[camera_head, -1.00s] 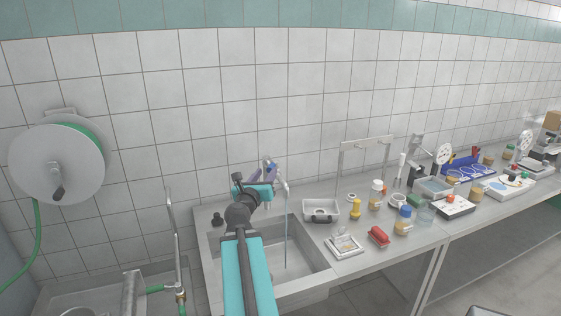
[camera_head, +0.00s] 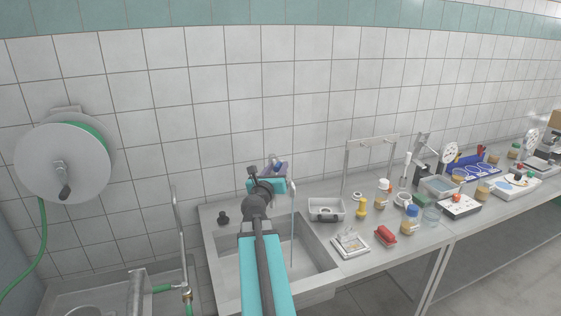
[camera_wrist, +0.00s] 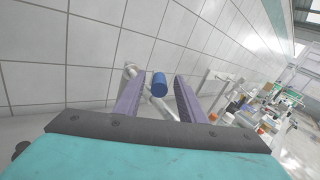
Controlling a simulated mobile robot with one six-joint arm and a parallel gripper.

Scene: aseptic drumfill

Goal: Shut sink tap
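The sink tap shows in the wrist view as a pale pipe with a blue handle (camera_wrist: 159,85). My gripper (camera_wrist: 157,92) has two purple fingers, open, one on each side of the handle, with a visible gap on both sides. I cannot tell how far the handle lies beyond the fingertips. In the head view my gripper (camera_head: 274,167) is at the back of the sink (camera_head: 318,256) and hides most of the tap. A thin stream of water (camera_head: 292,225) falls into the sink basin.
A grey box (camera_head: 326,209), a balance (camera_head: 350,242), a red item (camera_head: 386,235) and several bottles stand on the bench right of the sink. A tall pipe (camera_head: 181,240) stands to the left. A hose reel (camera_head: 62,165) hangs on the tiled wall behind.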

